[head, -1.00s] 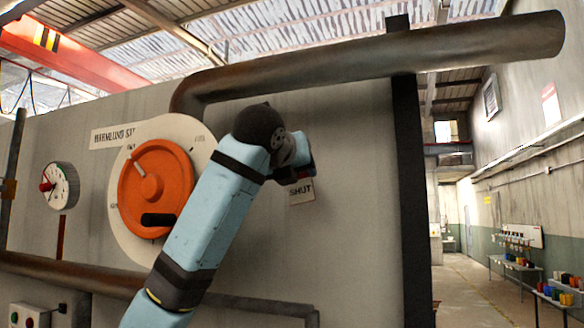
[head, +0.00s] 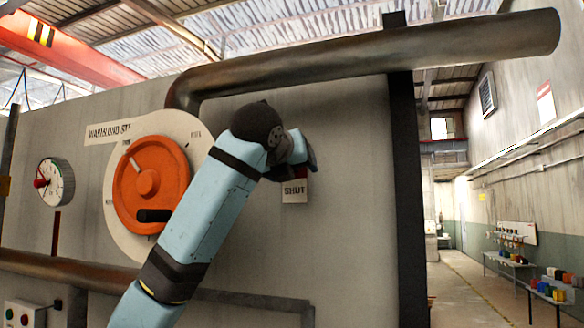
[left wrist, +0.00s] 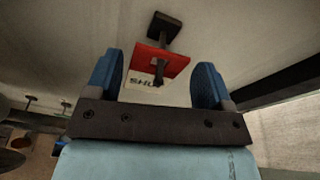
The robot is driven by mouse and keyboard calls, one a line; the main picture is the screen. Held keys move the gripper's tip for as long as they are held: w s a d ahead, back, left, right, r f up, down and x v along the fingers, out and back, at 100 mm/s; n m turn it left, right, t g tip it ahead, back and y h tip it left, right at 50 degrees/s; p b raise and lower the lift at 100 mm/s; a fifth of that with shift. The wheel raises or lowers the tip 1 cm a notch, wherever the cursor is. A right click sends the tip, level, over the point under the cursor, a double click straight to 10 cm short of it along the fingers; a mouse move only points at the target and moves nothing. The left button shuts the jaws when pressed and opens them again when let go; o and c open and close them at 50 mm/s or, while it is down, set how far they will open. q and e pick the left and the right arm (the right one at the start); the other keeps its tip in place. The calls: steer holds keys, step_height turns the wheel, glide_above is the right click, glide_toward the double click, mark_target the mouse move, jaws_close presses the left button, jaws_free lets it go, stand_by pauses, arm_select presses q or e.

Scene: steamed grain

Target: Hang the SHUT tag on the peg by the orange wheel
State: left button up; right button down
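The SHUT tag (head: 294,190), white below and red above, hangs upright against the grey panel, right of the orange wheel (head: 152,184). In the left wrist view the tag's red part (left wrist: 172,64) lies at a dark peg with a square head (left wrist: 165,24). The tag seems to hang on this peg; the exact contact is hard to see. My left gripper (left wrist: 156,80) is open, one blue finger on each side of the tag, with gaps between. In the head view my left gripper (head: 300,160) covers the peg and the tag's top. My right gripper is not in view.
A thick pipe (head: 380,62) runs above my left arm. A gauge (head: 55,182) is on the panel at the left, and a lower pipe (head: 60,268) crosses below. The dark post (head: 407,190) marks the panel's right edge. The panel between tag and post is clear.

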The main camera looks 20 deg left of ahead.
arm_select(q)
steer(key=shift+o, duration=0.4)
steer(key=b+v, duration=0.4)
steer(key=v, duration=1)
steer(key=shift+w, duration=0.1)
